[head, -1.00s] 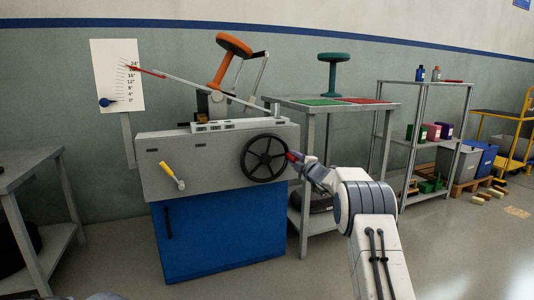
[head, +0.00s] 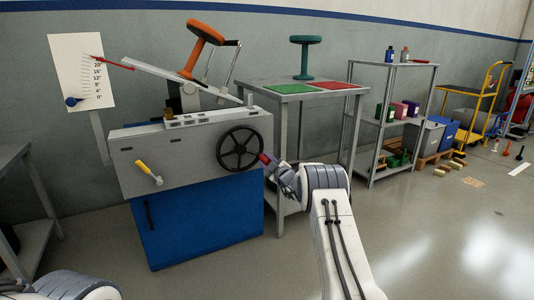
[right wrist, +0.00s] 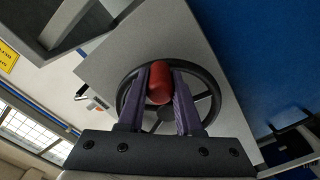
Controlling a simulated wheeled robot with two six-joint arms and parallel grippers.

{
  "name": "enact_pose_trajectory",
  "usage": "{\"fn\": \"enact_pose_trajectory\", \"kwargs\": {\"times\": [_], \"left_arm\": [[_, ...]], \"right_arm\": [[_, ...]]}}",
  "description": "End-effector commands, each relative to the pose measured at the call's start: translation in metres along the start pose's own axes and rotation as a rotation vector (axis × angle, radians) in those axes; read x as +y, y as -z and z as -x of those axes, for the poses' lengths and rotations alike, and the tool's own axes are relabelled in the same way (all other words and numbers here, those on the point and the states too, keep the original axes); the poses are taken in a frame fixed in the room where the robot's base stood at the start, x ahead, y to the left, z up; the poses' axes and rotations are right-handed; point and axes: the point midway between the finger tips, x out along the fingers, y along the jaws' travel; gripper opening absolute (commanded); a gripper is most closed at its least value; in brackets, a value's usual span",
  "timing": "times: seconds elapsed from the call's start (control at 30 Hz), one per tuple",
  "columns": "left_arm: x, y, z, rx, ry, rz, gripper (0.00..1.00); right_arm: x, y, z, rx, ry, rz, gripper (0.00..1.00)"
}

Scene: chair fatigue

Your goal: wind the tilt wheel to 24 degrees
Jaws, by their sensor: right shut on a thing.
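The black tilt wheel (head: 240,149) is on the front of the grey machine (head: 190,152). My right gripper (head: 268,162) is at its right rim, shut on the wheel's red handle (right wrist: 159,83). The handle sits between the purple fingers in the right wrist view. The tilted grey plate (head: 150,73) carries an orange stool (head: 205,32). Its red pointer (head: 112,63) reaches the white degree board (head: 80,65), just above the 20 mark; it covers the top label, so the exact reading is unclear. My left arm shows at bottom left, its fingers out of view.
A yellow-handled lever (head: 149,172) sticks out of the machine's front. A side table (head: 268,87) with green and red pads holds a teal stool (head: 308,55). A grey shelf (head: 400,66) stands further right. The floor at right is mostly open.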

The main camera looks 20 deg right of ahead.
Motion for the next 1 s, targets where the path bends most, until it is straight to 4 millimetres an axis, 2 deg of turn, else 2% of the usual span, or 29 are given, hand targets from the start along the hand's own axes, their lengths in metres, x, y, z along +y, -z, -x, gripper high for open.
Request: {"fn": "enact_pose_trajectory", "kwargs": {"times": [0.2,0.67,0.7,0.73,0.77,1.0], "left_arm": [[0.0005,0.0003,0.0065,0.000,0.000,0.000,0.50],[0.0005,0.0003,0.0066,0.000,0.000,0.000,0.50],[0.0005,0.0003,0.0066,0.000,0.000,0.000,0.50],[0.0005,0.0003,0.0066,0.000,0.000,0.000,0.50],[0.0005,0.0003,0.0066,0.000,0.000,0.000,0.50],[0.0005,0.0003,0.0067,0.000,0.000,0.000,0.50]], "right_arm": [[-0.0036,-0.0019,0.0001,-0.004,0.000,-0.048,0.00],[-0.0044,-0.0029,0.0003,-0.004,-0.001,-0.057,0.00],[-0.0044,-0.0029,0.0003,-0.004,-0.001,-0.056,0.49],[-0.0044,-0.0029,0.0003,-0.004,-0.001,-0.056,0.60],[-0.0044,-0.0028,0.0003,-0.004,-0.001,-0.056,0.64],[-0.0044,-0.0018,0.0001,-0.001,-0.001,-0.055,0.64]]}}
